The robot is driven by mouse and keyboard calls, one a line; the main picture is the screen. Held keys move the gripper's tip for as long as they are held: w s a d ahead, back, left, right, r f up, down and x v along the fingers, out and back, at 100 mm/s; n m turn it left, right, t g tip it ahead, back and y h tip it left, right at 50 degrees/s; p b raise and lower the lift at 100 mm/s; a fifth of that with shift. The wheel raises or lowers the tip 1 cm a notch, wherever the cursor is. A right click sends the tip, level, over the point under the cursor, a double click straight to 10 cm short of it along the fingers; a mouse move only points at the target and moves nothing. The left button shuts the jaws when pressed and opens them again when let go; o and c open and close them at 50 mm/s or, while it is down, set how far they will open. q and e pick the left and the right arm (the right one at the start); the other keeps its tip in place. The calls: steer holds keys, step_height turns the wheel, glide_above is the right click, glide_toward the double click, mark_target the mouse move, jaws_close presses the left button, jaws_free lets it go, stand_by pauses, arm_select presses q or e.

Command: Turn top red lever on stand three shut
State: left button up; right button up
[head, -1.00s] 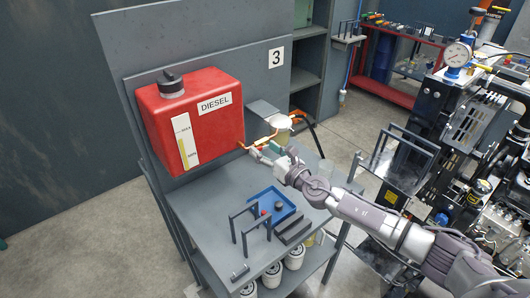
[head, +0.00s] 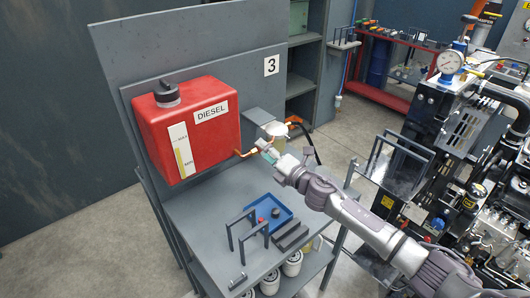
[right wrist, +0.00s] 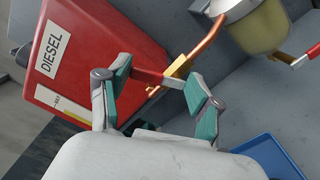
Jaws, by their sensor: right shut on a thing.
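The red DIESEL tank (head: 212,140) hangs on the grey panel of the stand marked 3 (head: 271,66). A copper pipe runs from its lower right to a brass valve (right wrist: 178,67) and a filter with a bowl (right wrist: 250,28). The red lever (right wrist: 148,77) joins the valve and passes between the teal pads of my right gripper (right wrist: 162,84). My right gripper is shut on this lever. In the head view my right gripper (head: 268,152) hides most of the lever. My left gripper is not in view.
Below is the grey stand top (head: 195,220) with a blue tray (head: 285,222), black brackets and dark blocks. White filters (head: 292,263) stand on the lower shelf. A diesel engine (head: 455,150) with a gauge is at the right. Open floor lies to the left.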

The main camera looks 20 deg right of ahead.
steer(key=m, duration=0.2)
steer(key=d+m, duration=0.1)
steer(key=m, duration=0.1)
steer(key=shift+w+m+p, duration=0.2)
steer(key=shift+m+p, duration=0.2)
stand_by(0.4)
steer(key=o, duration=1.1)
steer(key=shift+o, duration=0.2)
steer(key=shift+s+f, duration=0.1)
steer(key=v, duration=1.1)
steer(key=shift+s+d, duration=0.15)
steer(key=shift+s, duration=0.25)
